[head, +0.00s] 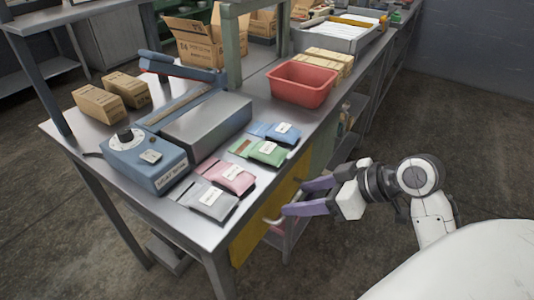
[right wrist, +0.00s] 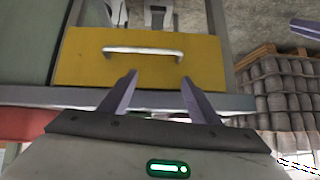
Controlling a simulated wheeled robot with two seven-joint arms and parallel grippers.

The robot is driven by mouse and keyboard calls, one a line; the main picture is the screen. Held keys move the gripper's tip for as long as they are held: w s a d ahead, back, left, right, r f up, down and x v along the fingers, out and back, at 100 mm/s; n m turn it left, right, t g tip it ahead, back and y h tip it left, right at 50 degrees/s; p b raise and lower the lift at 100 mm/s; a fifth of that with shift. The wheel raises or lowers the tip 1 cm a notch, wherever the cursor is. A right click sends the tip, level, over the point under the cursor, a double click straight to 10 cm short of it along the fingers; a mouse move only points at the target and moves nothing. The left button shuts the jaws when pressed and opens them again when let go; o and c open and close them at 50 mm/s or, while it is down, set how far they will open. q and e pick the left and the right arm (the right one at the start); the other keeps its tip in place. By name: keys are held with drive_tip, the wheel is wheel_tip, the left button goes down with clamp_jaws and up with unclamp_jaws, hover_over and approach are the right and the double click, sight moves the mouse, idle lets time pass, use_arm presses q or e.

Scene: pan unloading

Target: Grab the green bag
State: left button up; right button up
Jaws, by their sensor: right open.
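The green bag (head: 263,151) lies flat on the metal table with a white label on it, between the blue bag (head: 275,132) and the pink bag (head: 226,176). A grey bag (head: 208,200) lies nearest the front corner. My right gripper (head: 292,197) is open and empty, off the table's right side and apart from the green bag. In the right wrist view its two purple fingers (right wrist: 160,76) are spread before a yellow drawer front; the green bag cannot be made out there. A purple finger-like piece (right wrist: 305,29) shows at that view's right edge, perhaps my left gripper.
A blue sealing machine (head: 145,160) stands left of the bags. A red bin (head: 303,83) stands behind them. The yellow drawer front (right wrist: 200,62) has a metal handle (right wrist: 143,50). Small cartons (head: 98,103) stand at the left.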

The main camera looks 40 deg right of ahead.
sight(280, 152)
drive_tip(key=w+d+r+n+t+y, duration=0.1)
drive_tip(key=d+r+t+y, duration=0.2)
drive_tip(key=r, duration=0.6)
drive_tip(key=shift+h, duration=0.6)
drive_tip(key=w, duration=0.3)
drive_tip(key=w+a+f, duration=0.1)
drive_tip(key=shift+w, duration=0.2)
drive_tip(key=shift+d+x, duration=0.1)
drive_tip(key=shift+x, duration=1.25)
drive_tip(key=shift+d+x, duration=0.15)
drive_tip(key=shift+x, duration=1.25)
drive_tip(key=shift+f, duration=0.15)
drive_tip(key=c, duration=0.9)
